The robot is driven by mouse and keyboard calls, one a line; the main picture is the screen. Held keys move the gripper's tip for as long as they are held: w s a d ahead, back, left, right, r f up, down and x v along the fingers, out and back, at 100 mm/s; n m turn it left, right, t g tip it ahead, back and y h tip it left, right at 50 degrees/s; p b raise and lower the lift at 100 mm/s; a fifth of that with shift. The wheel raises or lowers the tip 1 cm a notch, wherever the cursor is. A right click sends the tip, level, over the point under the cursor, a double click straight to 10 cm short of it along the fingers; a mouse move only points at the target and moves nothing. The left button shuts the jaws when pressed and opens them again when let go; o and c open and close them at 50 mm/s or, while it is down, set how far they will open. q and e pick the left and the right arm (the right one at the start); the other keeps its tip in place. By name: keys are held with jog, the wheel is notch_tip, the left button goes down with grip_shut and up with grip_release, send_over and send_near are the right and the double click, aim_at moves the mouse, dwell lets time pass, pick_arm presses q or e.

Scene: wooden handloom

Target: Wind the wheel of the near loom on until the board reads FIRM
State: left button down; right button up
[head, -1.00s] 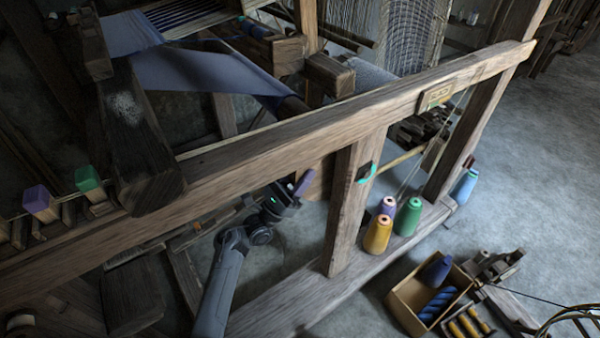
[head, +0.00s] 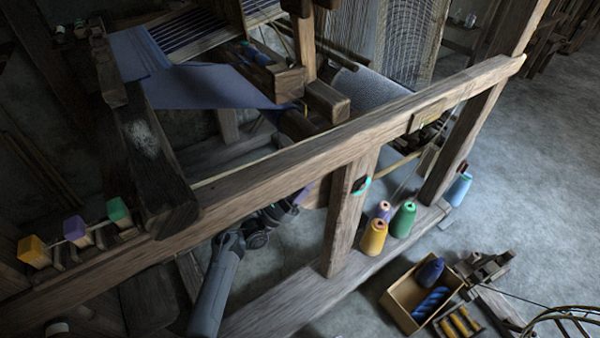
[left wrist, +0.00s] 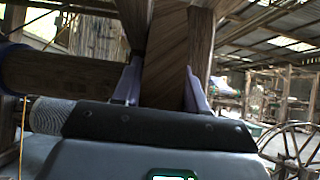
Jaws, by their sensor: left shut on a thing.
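The near loom's long top rail (head: 270,155) crosses the head view and hides part of my left gripper (head: 299,196), beside a brown wooden piece (head: 316,194) left of the post. In the left wrist view my left gripper (left wrist: 162,92) has its lilac fingers on either side of a wooden piece (left wrist: 165,50), shut on it. I cannot tell whether this piece belongs to the wheel; no whole wheel shows there. A small plaque (head: 428,117) sits on the rail, its writing too small to read. My right gripper is not in view.
The loom's post (head: 345,220) stands right of my left gripper. Yellow (head: 373,237), green (head: 403,220) and blue (head: 458,189) cones stand near the lower beam. A carton (head: 400,298) holds blue yarn. Blue cloth (head: 210,87) stretches behind.

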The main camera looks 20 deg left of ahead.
pick_arm(q)
jog(key=shift+r, duration=0.2)
jog(key=shift+f, duration=0.1)
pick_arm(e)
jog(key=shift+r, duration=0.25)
pick_arm(q)
jog(key=c, duration=0.7)
grip_release()
jog(key=shift+s, duration=0.1)
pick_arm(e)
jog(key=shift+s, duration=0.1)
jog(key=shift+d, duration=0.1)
